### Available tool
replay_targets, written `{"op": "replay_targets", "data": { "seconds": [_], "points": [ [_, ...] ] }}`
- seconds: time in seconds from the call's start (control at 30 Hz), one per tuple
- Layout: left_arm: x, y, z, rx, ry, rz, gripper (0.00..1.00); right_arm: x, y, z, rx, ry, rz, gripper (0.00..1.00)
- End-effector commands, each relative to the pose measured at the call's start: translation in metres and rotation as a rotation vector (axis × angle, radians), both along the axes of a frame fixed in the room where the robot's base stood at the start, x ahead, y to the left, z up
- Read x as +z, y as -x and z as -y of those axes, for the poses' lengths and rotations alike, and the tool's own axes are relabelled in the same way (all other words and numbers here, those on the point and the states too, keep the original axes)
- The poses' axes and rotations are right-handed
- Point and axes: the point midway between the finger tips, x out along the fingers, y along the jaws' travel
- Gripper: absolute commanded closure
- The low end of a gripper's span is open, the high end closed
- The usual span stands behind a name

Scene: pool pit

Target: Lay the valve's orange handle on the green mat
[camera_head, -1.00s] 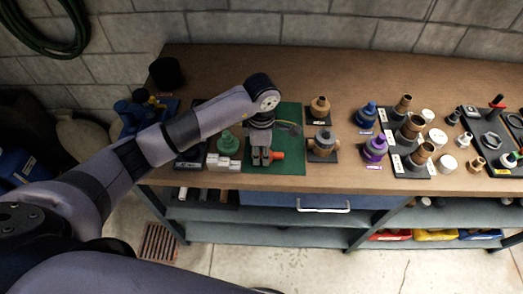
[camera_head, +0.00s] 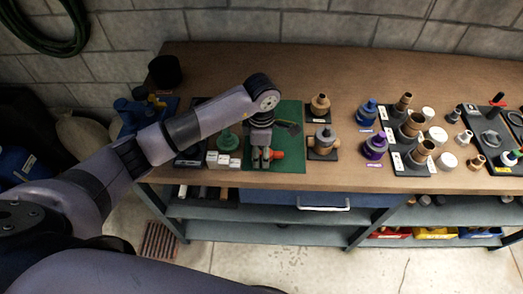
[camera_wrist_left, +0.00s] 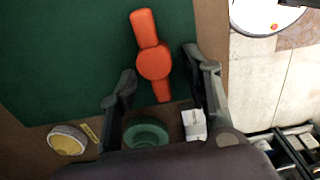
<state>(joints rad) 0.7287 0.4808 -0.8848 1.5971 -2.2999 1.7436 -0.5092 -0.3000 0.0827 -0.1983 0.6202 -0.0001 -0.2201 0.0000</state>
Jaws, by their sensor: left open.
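The orange handle (camera_wrist_left: 154,62) lies on the green mat (camera_wrist_left: 80,60), near the mat's edge in the left wrist view. Its round hub and two arms show there. In the head view the orange handle (camera_head: 277,154) shows just right of my left gripper (camera_head: 261,158), over the front part of the mat (camera_head: 291,112). My left gripper (camera_wrist_left: 158,68) is open, one finger on each side of the handle, with visible gaps. I cannot tell how high the fingers are above the mat. I cannot tell which valve the handle belongs to. My right gripper is not in view.
A green fitting (camera_head: 227,142) and white blocks (camera_head: 229,163) stand left of the mat. Brown fittings (camera_head: 324,144) on dark plates stand to its right, then blue and purple ones (camera_head: 374,147). The bench's front edge is close to the mat.

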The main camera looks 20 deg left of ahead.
Motion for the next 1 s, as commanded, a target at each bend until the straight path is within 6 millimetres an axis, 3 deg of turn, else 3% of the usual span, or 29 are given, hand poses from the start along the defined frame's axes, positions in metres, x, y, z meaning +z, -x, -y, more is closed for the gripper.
{"op": "replay_targets", "data": {
  "seconds": [0.17,0.5,0.7,1.0],
  "points": [
    [0.011,-0.002,0.000,0.000,0.001,0.005,0.55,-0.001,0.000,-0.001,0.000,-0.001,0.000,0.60],
    [0.082,-0.002,0.000,-0.001,0.000,0.006,0.55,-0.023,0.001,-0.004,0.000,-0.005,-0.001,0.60],
    [0.112,-0.001,0.000,0.001,0.000,0.003,0.55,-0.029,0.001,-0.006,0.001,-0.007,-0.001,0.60],
    [0.123,0.000,0.000,0.000,0.000,0.000,0.55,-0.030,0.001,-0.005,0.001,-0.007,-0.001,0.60]
  ]
}}
